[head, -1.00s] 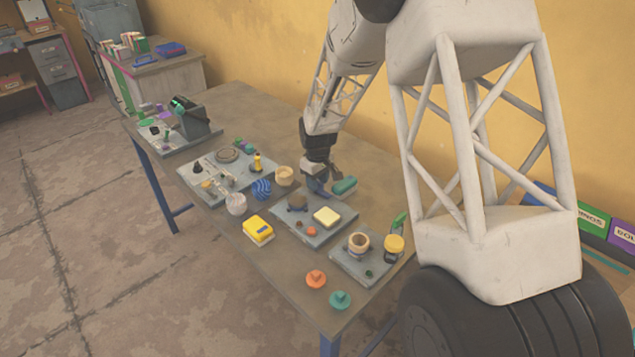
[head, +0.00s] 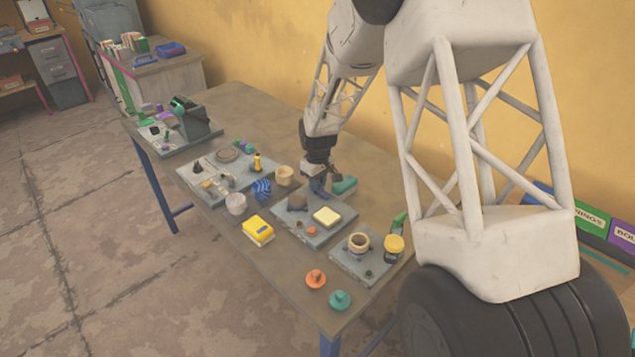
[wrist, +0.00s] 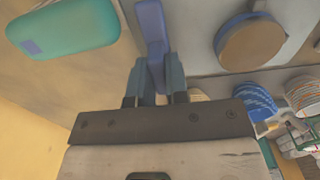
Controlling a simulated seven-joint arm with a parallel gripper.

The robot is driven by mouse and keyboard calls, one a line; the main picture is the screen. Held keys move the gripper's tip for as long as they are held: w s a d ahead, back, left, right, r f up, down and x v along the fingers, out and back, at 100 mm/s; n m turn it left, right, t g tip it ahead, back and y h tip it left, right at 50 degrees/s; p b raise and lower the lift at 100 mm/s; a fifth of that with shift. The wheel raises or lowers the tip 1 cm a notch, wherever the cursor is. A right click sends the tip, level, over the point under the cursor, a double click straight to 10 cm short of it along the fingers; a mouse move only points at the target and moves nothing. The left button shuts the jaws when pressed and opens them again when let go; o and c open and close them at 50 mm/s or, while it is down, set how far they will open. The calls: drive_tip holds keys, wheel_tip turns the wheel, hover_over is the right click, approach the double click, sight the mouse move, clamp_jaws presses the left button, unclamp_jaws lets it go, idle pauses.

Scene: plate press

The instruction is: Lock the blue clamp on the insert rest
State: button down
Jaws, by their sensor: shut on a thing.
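The blue clamp (head: 318,188) stands at the back edge of a grey board (head: 318,238). In the wrist view its blue lever (wrist: 151,28) runs up from between my fingers. My gripper (wrist: 156,78) is shut on this lever. In the head view my gripper (head: 319,173) is low over the back of the board, and its fingers partly hide the clamp. A round brown piece with a blue edge (wrist: 252,42) sits beside the clamp; it also shows in the head view (head: 297,202). I cannot tell whether it is the insert rest, or whether the clamp is locked.
A teal rounded object (wrist: 62,28) lies close beside my gripper. A pale yellow block (head: 326,216) is on the same board. A blue striped object (head: 261,189), a tan cup (head: 284,176) and a yellow box (head: 258,231) stand nearby. Bare table lies behind the boards.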

drive_tip(key=m, duration=0.4)
drive_tip(key=shift+m, duration=0.3)
drive_tip(key=m, duration=0.4)
drive_tip(key=shift+m, duration=0.3)
drive_tip(key=m, duration=0.4)
drive_tip(key=shift+m, duration=2.3)
drive_tip(key=c, duration=1.1)
unclamp_jaws()
drive_tip(key=shift+r, duration=0.1)
